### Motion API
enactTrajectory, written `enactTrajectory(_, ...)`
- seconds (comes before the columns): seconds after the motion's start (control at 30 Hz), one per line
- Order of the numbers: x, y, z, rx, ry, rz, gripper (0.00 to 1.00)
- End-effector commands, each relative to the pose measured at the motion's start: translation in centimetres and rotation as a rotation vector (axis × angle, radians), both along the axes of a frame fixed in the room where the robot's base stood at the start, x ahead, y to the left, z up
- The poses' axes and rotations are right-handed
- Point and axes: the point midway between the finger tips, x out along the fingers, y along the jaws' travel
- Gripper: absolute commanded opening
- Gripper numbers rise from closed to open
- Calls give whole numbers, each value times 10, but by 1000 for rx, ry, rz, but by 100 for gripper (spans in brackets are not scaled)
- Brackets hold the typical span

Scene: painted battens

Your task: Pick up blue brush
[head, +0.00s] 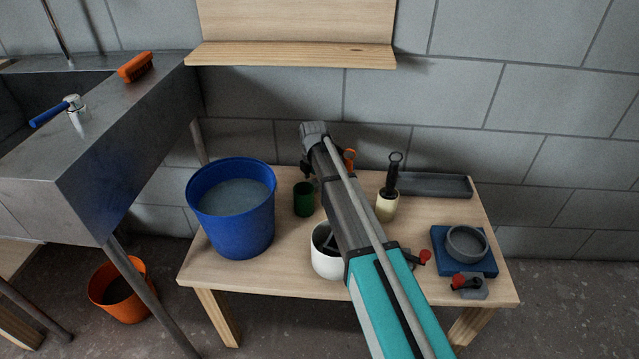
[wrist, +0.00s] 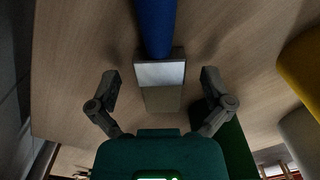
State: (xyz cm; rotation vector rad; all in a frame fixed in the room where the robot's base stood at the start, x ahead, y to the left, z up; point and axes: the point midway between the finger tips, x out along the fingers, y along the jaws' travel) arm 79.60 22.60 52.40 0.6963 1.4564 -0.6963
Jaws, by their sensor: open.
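The blue brush (wrist: 155,25) shows in the wrist view, its blue handle running up out of the top edge. Its silver ferrule and pale bristles lie between the fingertips of my gripper (wrist: 159,75). My gripper is open, with a finger apart on each side of the brush and a gap to both. The brush is set against a wooden surface. In the head view I cannot make out the brush; my arm covers that part of the wooden table (head: 290,278).
A green cup (head: 303,199) stands close by, also at the right finger in the wrist view (wrist: 232,138). A white pot (head: 326,262), blue bucket (head: 228,235), cream cup (head: 386,207), grey tray (head: 436,185) and blue block with a ring (head: 485,262) share the table.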

Motion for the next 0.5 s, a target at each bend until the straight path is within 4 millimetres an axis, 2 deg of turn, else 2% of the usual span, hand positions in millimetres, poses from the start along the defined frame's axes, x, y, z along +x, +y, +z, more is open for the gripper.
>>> enactTrajectory(0.13,0,0,0,0,0,0,100)
enactTrajectory(0.17,0,0,0,0,0,0,96)
enactTrajectory(0.5,0,0,0,0,0,-1,33)
